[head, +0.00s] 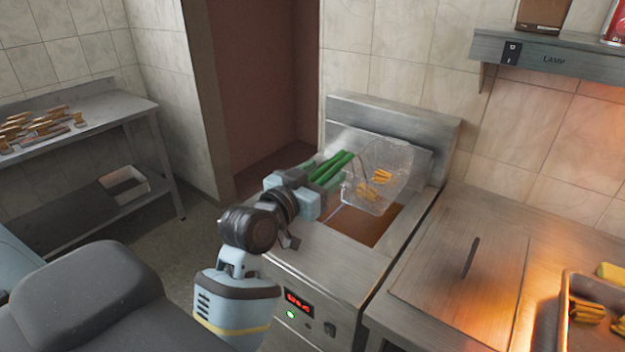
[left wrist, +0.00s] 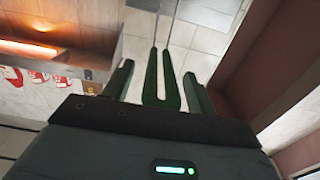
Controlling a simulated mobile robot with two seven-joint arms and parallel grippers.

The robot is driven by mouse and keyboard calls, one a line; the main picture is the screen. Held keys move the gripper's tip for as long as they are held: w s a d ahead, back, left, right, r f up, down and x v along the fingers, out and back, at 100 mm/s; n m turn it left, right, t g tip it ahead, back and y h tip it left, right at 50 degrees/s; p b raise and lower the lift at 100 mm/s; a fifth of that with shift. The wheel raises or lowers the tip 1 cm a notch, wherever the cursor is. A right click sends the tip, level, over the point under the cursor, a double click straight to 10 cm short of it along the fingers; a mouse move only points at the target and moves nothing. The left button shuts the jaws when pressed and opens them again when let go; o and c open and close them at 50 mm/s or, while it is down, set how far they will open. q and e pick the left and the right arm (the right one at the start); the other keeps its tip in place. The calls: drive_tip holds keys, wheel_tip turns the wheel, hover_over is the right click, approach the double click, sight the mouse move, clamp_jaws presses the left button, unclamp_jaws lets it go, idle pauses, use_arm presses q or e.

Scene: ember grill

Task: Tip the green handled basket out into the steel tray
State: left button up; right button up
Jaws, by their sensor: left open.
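The basket (head: 399,157) is clear-looking mesh with yellow fries (head: 380,177) inside. It sits above the brown oil of the fryer (head: 345,262). Its green handle (head: 336,168) points left toward my left gripper (head: 318,180). In the left wrist view the green handle (left wrist: 152,85) lies between the two fingers of my left gripper (left wrist: 158,85), which stand apart on either side of it. Whether a finger touches it, I cannot tell. The steel tray (head: 563,315) is at the right edge, partly cut off, with several yellow pieces in it. My right gripper is out of view.
A steel counter with a flat lid (head: 445,285) lies between fryer and tray. A lamp shelf (head: 550,55) hangs above the counter at right. A side table (head: 95,112) with several yellow-brown pieces stands at far left. A doorway (head: 265,80) opens behind.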

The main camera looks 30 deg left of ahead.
use_arm(q)
drive_tip(key=c, duration=1.2)
drive_tip(key=shift+r, duration=2.5)
clamp_jaws()
drive_tip(key=s, duration=0.5)
drive_tip(key=shift+a, duration=0.25)
drive_tip(key=shift+w+d, duration=0.1)
drive_tip(key=shift+w, duration=0.05)
